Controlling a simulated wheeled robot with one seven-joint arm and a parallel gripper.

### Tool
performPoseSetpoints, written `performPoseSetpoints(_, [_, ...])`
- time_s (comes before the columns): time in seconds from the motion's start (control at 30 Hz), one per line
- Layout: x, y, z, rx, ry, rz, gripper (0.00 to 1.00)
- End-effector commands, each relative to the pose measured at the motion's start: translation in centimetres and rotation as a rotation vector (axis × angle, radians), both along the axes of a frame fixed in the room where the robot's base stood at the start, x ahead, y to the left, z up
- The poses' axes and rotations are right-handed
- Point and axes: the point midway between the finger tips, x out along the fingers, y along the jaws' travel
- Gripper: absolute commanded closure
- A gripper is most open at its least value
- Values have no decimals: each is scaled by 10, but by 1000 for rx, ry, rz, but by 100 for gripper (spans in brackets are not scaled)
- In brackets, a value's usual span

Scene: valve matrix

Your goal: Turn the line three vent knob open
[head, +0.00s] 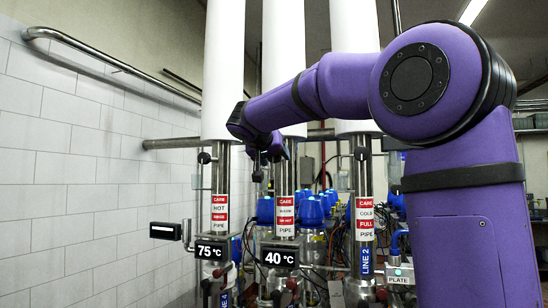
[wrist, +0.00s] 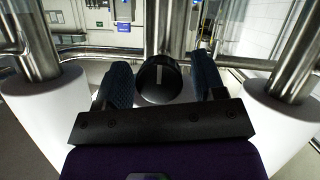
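In the wrist view a round black knob (wrist: 160,84) with a short white line, roughly upright in the picture, sits in front of a steel pipe. My gripper (wrist: 160,64) is open, with one dark finger on each side of the knob. A gap shows between each finger and the knob. In the head view my gripper (head: 270,151) is at the middle pipe (head: 285,176), which bears a red and white label and a 40 °C display (head: 280,257). The knob there is hidden or cannot be told from my gripper. No line three marking is readable.
The left pipe (head: 220,178) has a black knob (head: 204,158) and a 75 °C display (head: 212,251). The right pipe (head: 364,178) has a black knob (head: 361,153) and a LINE 2 label (head: 365,261). A rail (head: 100,55) runs along the tiled wall.

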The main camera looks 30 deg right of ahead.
Motion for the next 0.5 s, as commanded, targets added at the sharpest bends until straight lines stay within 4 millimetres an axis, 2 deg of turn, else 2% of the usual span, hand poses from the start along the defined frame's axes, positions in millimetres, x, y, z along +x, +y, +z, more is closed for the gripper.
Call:
performPoseSetpoints(0.03, [0,0,0,0,0,0,49])
performPoseSetpoints(0.17, [0,0,0,0,0,0,79])
performPoseSetpoints(0.2, [0,0,0,0,0,0,82])
performPoseSetpoints(0.5, [0,1,0,-19,25,0,82])
